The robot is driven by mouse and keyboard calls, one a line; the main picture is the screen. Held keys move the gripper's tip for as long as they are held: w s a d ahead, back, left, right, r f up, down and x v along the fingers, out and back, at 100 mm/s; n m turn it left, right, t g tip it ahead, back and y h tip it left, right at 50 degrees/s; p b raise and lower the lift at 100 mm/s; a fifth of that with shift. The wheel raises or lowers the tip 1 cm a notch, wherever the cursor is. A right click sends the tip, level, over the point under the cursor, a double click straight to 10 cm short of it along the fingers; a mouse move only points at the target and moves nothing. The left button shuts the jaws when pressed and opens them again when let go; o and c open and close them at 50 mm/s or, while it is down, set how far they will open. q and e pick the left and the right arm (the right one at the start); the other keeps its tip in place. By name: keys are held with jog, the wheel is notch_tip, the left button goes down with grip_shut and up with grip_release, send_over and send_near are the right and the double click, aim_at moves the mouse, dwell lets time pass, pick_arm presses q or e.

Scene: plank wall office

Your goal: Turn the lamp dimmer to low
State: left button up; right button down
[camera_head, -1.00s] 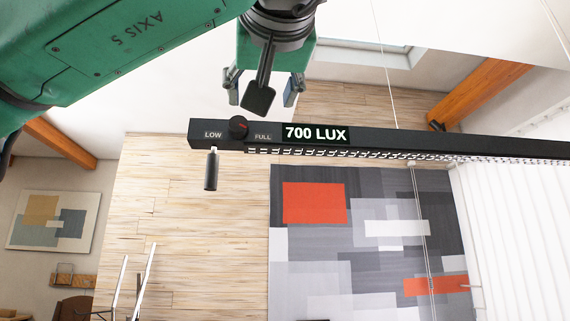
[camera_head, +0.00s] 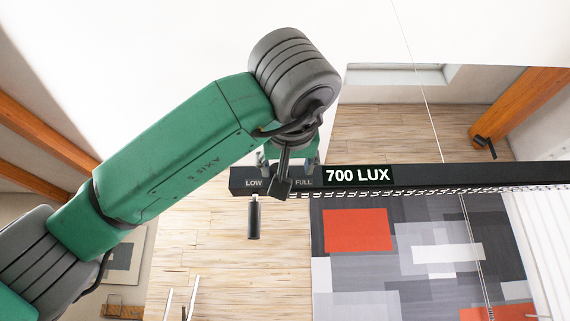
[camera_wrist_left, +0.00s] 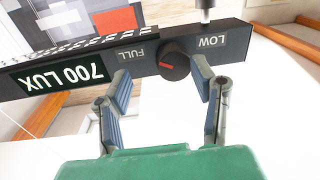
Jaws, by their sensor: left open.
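The black lamp bar (camera_head: 450,174) hangs across the head view, with a display (camera_head: 358,175) reading 700 LUX. Its dimmer knob is hidden behind my arm in the head view. In the left wrist view the round black knob (camera_wrist_left: 174,66) shows a red pointer line, between the FULL label (camera_wrist_left: 131,55) and the LOW label (camera_wrist_left: 211,42). The pointer lies nearly level, its outer end toward the FULL side. My left gripper (camera_wrist_left: 160,83) is open, with its fingers on either side of the knob and a little short of it. I cannot tell if they touch it.
A black cylindrical handle (camera_head: 254,220) hangs below the bar near its left end. A thin cable (camera_head: 430,110) runs up from the bar.

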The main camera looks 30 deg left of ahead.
pick_arm(q)
jog(key=shift+w+a, duration=0.1)
jog(key=shift+w, duration=0.2)
jog(key=shift+s+a, duration=0.1)
jog(key=shift+a, duration=0.2)
jog(key=shift+a+f, duration=0.1)
jog(key=shift+a, duration=0.8)
jog(key=c, duration=0.6)
jog(key=shift+a, duration=0.15)
jog(key=c, duration=0.4)
jog(key=shift+d, duration=0.5)
jog(key=shift+c, duration=0.7)
pick_arm(e)
jog(key=shift+a+r, duration=0.1)
jog(key=shift+a, duration=0.15)
